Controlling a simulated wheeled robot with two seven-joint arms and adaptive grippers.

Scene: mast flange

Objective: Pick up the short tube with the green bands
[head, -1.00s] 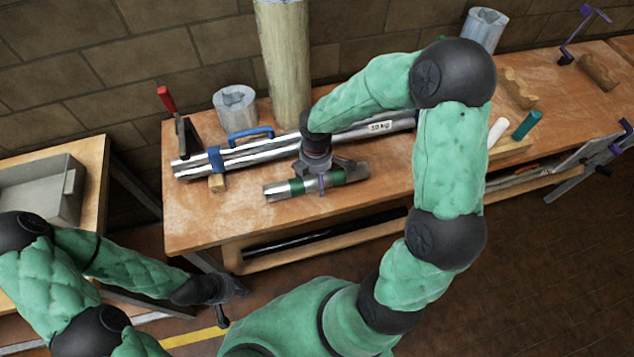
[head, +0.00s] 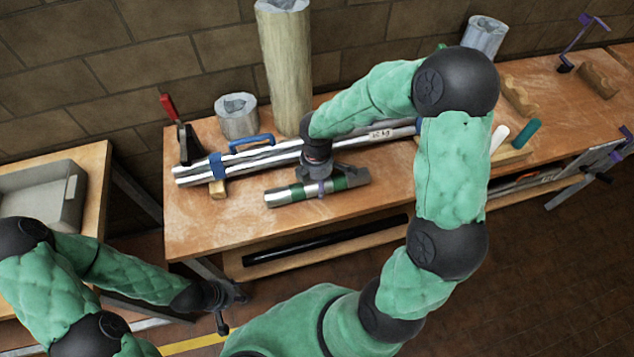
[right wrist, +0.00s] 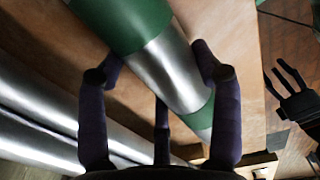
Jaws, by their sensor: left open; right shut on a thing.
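The short tube (head: 277,198) is silvery with green bands and lies at a slant near the bench's front edge. My right gripper (head: 321,188) comes down from above and is shut on its middle. In the right wrist view the tube (right wrist: 165,62) passes between the two fingers of my right gripper (right wrist: 155,72), with a green band on either side of the grip. I cannot tell if the tube touches the bench. My left gripper (head: 230,295) is open and empty, low in front of the bench; it also shows in the right wrist view (right wrist: 295,100).
Long silvery tubes (head: 250,160) with a blue clamp (head: 216,166) lie just behind the short tube. A wooden post (head: 287,70), a grey cylinder (head: 237,116) and a red-handled clamp (head: 178,125) stand behind. A grey bin (head: 70,200) is at left. The bench's front left is clear.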

